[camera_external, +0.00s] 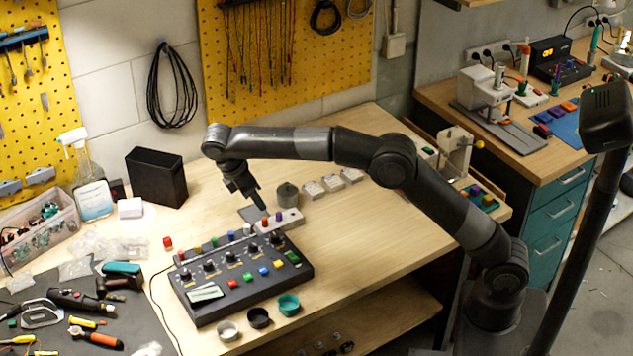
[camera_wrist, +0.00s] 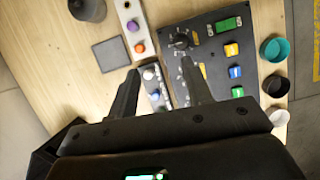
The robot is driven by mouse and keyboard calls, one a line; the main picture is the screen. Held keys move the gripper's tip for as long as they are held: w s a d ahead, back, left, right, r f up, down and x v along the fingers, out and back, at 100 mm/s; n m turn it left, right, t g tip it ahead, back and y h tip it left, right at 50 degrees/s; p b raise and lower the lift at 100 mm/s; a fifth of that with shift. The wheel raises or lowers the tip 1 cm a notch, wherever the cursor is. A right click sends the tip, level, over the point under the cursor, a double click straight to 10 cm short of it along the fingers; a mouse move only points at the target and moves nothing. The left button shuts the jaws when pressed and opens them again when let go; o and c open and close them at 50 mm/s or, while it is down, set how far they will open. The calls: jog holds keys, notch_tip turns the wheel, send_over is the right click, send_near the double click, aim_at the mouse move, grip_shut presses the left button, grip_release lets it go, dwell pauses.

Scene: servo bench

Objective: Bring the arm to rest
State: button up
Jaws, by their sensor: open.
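My gripper (camera_external: 257,198) hangs from my outstretched arm, pointing down above the back edge of the black control panel (camera_external: 240,309). In the wrist view my gripper (camera_wrist: 160,85) shows two dark fingers spread apart with nothing held between them. The panel (camera_wrist: 213,60) lies beyond and below the fingers, with knobs and coloured buttons. A pale strip with coloured knobs (camera_external: 291,222) lies just behind the panel near the fingertips; the strip also shows in the wrist view (camera_wrist: 127,12).
A grey cylinder (camera_external: 287,195) and a flat grey square (camera_external: 250,214) are close to my gripper. Three small cups, one teal (camera_external: 289,304), stand before the panel. A black box (camera_external: 156,177) stands at the back left.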

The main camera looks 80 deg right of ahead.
jog(key=shift+s+d+r, duration=0.1)
jog(key=shift+r, duration=0.1)
jog(key=s+a+r+m+t, duration=0.1)
jog(key=s+r+t, duration=0.1)
jog(key=s+r, duration=0.35)
jog(key=s+r+m+t+y, duration=0.1)
jog(key=s+r+m, duration=0.1)
jog(key=s, duration=0.6)
jog(key=s+a+r+m+t, duration=0.1)
jog(key=s+r+t, duration=0.1)
jog(key=s+r, duration=0.35)
jog(key=s+f+m+t, duration=0.1)
jog(key=s+f, duration=0.2)
jog(key=s, duration=0.4)
jog(key=s+f+m+t+y, duration=0.1)
jog(key=s+f, duration=0.3)
jog(key=s, duration=0.4)
jog(key=s+a+f+m+t, duration=0.1)
jog(key=s+f+m+t, duration=0.1)
jog(key=s, duration=0.5)
jog(key=shift+s+f+y, duration=0.3)
jog(key=shift+f+y, duration=0.1)
jog(key=shift+f, duration=0.25)
jog(key=shift+a, duration=0.1)
